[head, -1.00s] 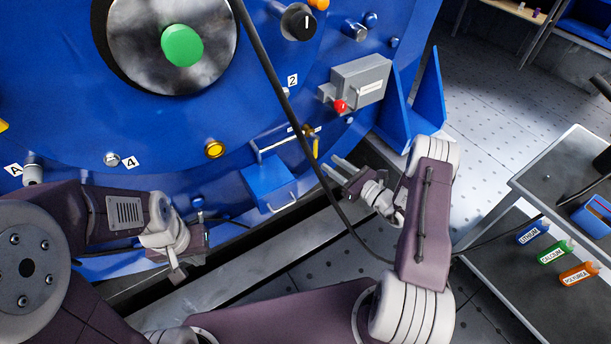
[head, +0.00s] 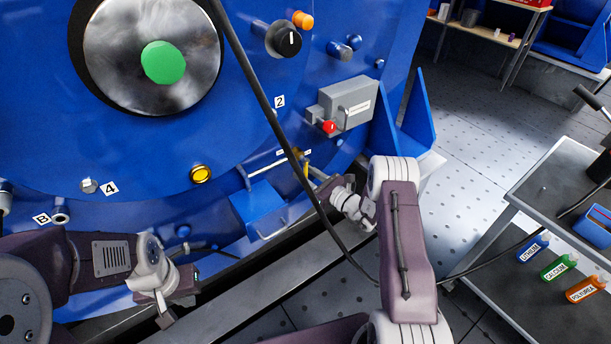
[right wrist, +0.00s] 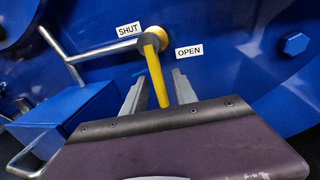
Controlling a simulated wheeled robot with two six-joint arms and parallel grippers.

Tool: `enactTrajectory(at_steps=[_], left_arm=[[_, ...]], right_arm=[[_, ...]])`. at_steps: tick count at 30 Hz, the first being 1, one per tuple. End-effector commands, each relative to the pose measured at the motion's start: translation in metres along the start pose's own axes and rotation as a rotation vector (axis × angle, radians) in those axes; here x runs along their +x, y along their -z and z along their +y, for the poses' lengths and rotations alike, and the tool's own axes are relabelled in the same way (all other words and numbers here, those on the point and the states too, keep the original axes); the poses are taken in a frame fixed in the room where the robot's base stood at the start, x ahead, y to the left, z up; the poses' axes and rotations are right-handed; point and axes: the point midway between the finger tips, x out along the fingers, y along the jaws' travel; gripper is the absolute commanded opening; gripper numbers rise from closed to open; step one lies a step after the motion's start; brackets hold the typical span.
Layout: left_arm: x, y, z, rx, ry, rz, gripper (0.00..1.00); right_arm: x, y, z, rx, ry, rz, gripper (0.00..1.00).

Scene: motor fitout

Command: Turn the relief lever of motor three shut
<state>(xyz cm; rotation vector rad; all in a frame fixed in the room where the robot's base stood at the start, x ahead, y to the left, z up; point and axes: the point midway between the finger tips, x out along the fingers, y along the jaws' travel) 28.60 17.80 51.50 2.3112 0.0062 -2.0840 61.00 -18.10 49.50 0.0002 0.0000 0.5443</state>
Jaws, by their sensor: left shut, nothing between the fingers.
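The yellow relief lever (right wrist: 158,78) hangs down from its round yellow hub on the blue motor casing, with its lower end slightly to the right. A SHUT label (right wrist: 128,29) is at its upper left and an OPEN label (right wrist: 189,51) at its right. In the head view the lever (head: 306,170) is small and partly hidden. My right gripper (right wrist: 160,92) is open, with one finger on each side of the lever; I cannot tell whether either touches it. It also shows in the head view (head: 316,183). My left gripper (head: 166,308) is shut and empty, low at the left, away from the lever.
A blue box (head: 258,210) with a wire handle sits left of the lever. A grey box (head: 346,104) with a red knob (head: 328,127) is above. A black cable (head: 270,110) crosses in front of the casing. A cart with labelled bottles (head: 558,267) stands right.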

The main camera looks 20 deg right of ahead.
Motion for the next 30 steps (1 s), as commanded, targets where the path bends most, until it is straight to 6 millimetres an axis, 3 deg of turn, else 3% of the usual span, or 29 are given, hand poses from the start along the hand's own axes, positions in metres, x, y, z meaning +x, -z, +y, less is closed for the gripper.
enactTrajectory(at_steps=[1,4,30], left_arm=[[-0.0001,0.0000,0.0000,0.000,0.000,0.000,0.00],[-0.0001,0.0000,0.0000,0.000,0.000,0.000,0.00],[0.0000,0.0000,0.0000,0.000,0.000,0.000,0.00]], right_arm=[[-0.0002,0.0000,0.0000,0.000,0.000,0.000,0.26],[-0.0003,0.0001,0.0000,0.000,0.000,0.000,0.00],[-0.0008,0.0008,0.0001,0.000,0.000,0.001,0.00]])
